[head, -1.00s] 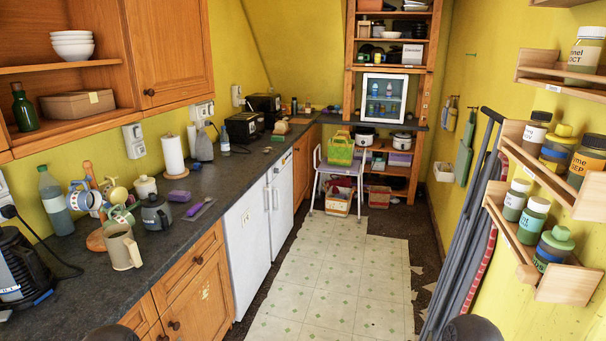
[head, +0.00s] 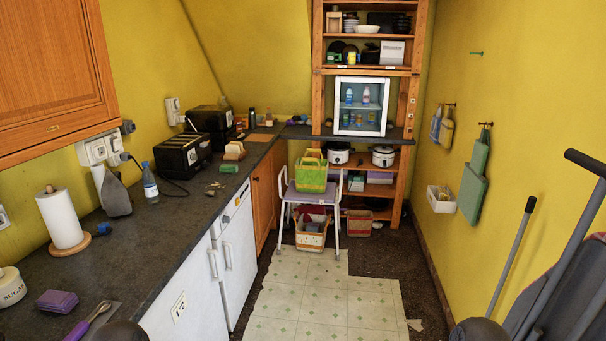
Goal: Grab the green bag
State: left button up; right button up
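The green bag (head: 311,175) stands upright on a small stool (head: 310,196) with a purple-grey seat and white legs, at the far end of the room in the head view. The bag is bright green with a yellowish patterned band, and its handles stand up at the top. Nothing touches it from my side. Neither of my grippers shows; only dark rounded parts, which look like my own arms, show at the bottom edge.
A basket (head: 312,233) sits under the stool. A wooden shelf unit (head: 397,180) stands behind it. The counter (head: 150,235) and white cabinets (head: 238,255) run along the left. Folded poles (head: 513,257) lean at the right. The tiled floor (head: 325,300) between is clear.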

aim_at(311, 173)
jog(key=i+z, duration=0.15)
jog(key=i, duration=0.85)
jog(key=i+j+z, duration=0.15)
jog(key=i, duration=0.85)
jog(key=i+l+u, duration=0.2)
jog(key=i+u, duration=0.15)
jog(key=i, duration=0.3)
jog(key=i+l+u, duration=0.35)
jog(key=i, duration=0.3)
jog(key=i+l+u, duration=0.35)
jog(key=i+l, duration=0.2)
jog(key=i, duration=0.05)
